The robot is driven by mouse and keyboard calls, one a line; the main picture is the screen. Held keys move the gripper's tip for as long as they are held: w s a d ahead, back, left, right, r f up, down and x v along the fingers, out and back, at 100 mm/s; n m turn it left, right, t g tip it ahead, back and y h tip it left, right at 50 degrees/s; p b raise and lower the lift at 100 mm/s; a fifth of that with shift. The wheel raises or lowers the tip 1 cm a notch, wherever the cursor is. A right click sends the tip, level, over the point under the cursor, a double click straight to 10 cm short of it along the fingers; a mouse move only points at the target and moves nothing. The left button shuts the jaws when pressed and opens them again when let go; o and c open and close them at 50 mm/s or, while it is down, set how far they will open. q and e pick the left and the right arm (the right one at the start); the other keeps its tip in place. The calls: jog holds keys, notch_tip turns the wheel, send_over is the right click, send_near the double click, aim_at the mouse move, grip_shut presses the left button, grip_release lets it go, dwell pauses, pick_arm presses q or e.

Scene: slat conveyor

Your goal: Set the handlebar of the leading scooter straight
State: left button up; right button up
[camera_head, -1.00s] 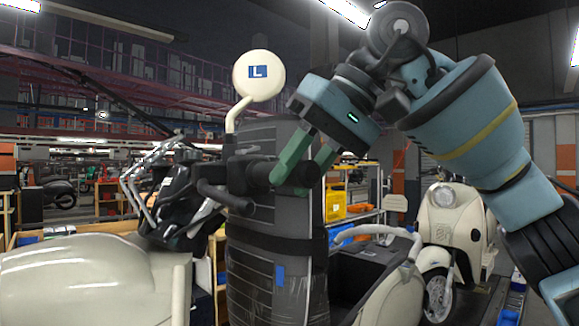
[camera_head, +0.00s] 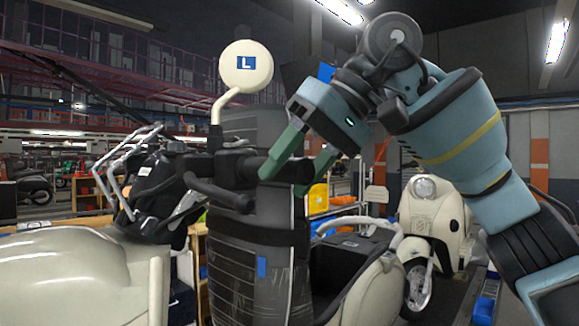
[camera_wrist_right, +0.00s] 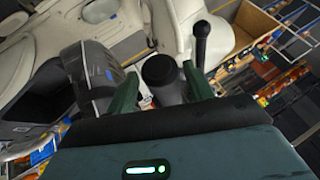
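The leading scooter is close in front of me, with a cream body (camera_head: 70,270) at left and a dark wrapped front (camera_head: 265,225) in the middle. Its black handlebar (camera_head: 225,165) carries a round cream mirror marked L (camera_head: 246,67). My right gripper (camera_head: 302,165) is at the near handlebar grip, which sits between its green fingers. In the right wrist view the grip (camera_wrist_right: 162,75) fills the gap between the fingers, and a ball-ended lever (camera_wrist_right: 201,40) stands beside it. Whether the handlebar is straight is hard to tell. My left gripper is out of view.
A second cream scooter (camera_head: 432,220) stands behind at right. A cream bodywork part with a dark seat (camera_head: 365,245) is just right of the wrapped front. Yellow and blue bins (camera_head: 318,198) stand on shelving behind. The mirror stands above the handlebar, left of my gripper.

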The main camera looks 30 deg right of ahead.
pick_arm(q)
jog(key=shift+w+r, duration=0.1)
pick_arm(e)
jog(key=shift+s+a+r, duration=0.1)
jog(key=shift+r, duration=0.1)
jog(key=v, duration=0.6)
jog(key=shift+s+r, duration=0.2)
jog(key=shift+r, duration=0.1)
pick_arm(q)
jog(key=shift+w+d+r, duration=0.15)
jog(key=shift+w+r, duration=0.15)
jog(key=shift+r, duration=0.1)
pick_arm(e)
jog(key=shift+s+d+r, duration=0.15)
jog(key=shift+d+r, duration=0.2)
jog(key=shift+d, duration=0.1)
